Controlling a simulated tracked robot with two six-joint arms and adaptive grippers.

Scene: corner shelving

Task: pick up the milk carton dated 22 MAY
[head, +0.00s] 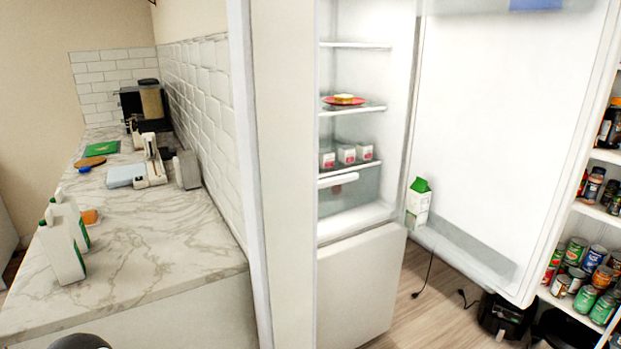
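A white milk carton with a green gabled top (418,203) stands upright at the lower hinge side of the open fridge door (505,120), apparently on the door's bottom ledge. Its printing is too small to read, so I cannot tell its date. Neither of my grippers is in view. A dark rounded shape shows at the bottom left edge; I cannot tell what it is.
The fridge shelves hold a red plate with food (343,100) and three small white-and-pink cups (346,155). A can shelf (602,153) stands right of the door. A black appliance (503,316) and cables lie on the floor below. The counter's front right (170,260) is clear.

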